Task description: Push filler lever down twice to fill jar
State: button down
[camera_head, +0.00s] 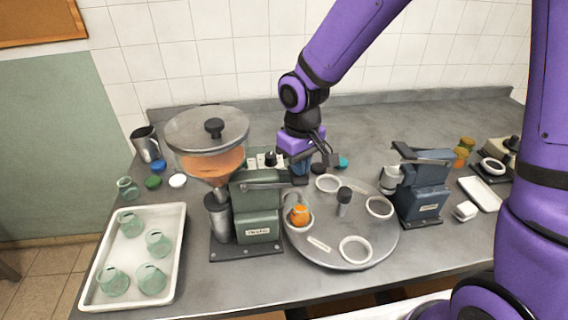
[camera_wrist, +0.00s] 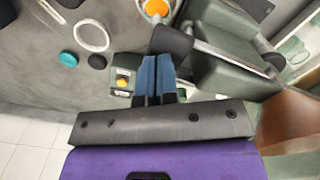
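The green filler (camera_head: 256,218) stands left of centre, with a glass hopper (camera_head: 212,160) of orange filling. Its grey lever (camera_head: 268,185) runs right across the top of the body; the wrist view shows the lever bar (camera_wrist: 226,56) and its black grip (camera_wrist: 171,44). A jar with orange contents (camera_head: 298,214) sits in a white ring on the round turntable (camera_head: 318,255); its orange top shows in the wrist view (camera_wrist: 157,7). My gripper (camera_head: 300,180) has its blue fingers together, nothing visible between them. In the wrist view the fingertips (camera_wrist: 158,58) are at the grip; contact is unclear.
A white tray (camera_head: 90,296) with several green glass jars stands at left. A blue machine (camera_head: 424,190) stands right of the turntable. Loose lids, including a teal one (camera_head: 342,162), lie behind the turntable. A small green box (camera_wrist: 122,88) is near my fingers.

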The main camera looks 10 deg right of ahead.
jog(key=shift+r, duration=3)
jog(key=shift+r, duration=0.1)
notch_tip(320, 180, up, 5)
jog(key=shift+f, duration=0.1)
jog(key=s+d+r+m+t, duration=0.2)
jog(key=s+d+r, duration=0.3)
jog(key=s+d, duration=0.4)
jog(key=s+d+r+m+t, duration=0.3)
jog(key=s+d+r, duration=0.3)
jog(key=s+d, duration=0.3)
jog(key=shift+s+d+r+m, duration=0.2)
jog(key=shift+s+r+m, duration=0.1)
jog(key=shift+s+m, duration=0.15)
